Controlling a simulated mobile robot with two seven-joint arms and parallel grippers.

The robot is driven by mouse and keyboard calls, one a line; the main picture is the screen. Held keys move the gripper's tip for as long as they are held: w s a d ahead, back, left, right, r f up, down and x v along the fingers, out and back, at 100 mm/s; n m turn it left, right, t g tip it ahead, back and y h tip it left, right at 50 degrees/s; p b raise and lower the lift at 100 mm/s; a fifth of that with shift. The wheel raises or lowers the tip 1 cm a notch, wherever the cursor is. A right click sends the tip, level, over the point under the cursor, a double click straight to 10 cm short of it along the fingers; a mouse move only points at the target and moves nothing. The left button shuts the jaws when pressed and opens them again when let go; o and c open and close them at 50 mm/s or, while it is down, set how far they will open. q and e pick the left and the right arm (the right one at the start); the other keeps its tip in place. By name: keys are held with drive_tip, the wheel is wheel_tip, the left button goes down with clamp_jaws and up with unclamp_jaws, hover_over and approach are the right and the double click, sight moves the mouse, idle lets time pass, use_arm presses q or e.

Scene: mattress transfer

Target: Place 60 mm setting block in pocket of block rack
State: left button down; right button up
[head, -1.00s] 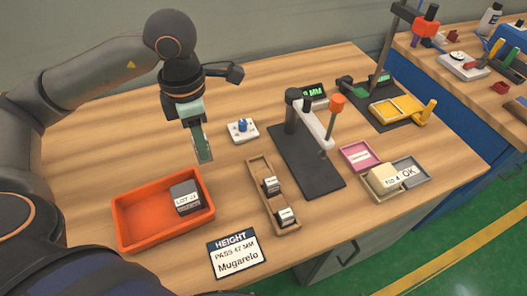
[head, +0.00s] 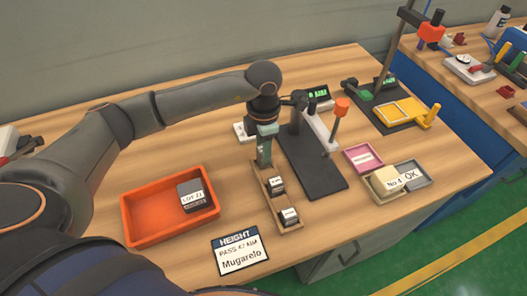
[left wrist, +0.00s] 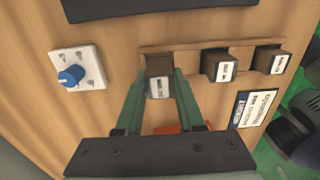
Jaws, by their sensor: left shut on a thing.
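The wooden block rack (head: 270,206) is a long narrow tray on the bench; it also shows in the left wrist view (left wrist: 190,47). Two dark, white-labelled blocks sit in it: one in the middle (head: 277,186) and one at the near end (head: 289,216). My left gripper (head: 264,162) points down at the rack's far end. In the left wrist view its fingers are shut on a dark labelled block, the setting block (left wrist: 159,78), at that end. I cannot tell whether the block is seated in the pocket or just above it. My right gripper is not in view.
An orange bin (head: 140,222) with a labelled block (head: 191,196) lies left of the rack. A dark gauge stand (head: 318,178) stands close to its right. A height card (head: 240,251) lies in front. A blue-knobbed device (left wrist: 75,75) is near the far end.

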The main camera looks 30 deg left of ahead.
use_arm(q)
drive_tip(key=shift+f, duration=0.8)
drive_tip(key=c, duration=0.5)
unclamp_jaws()
wheel_tip(320, 180, up, 12)
drive_tip(key=shift+r+b, duration=0.15)
drive_tip(key=shift+b, duration=0.15)
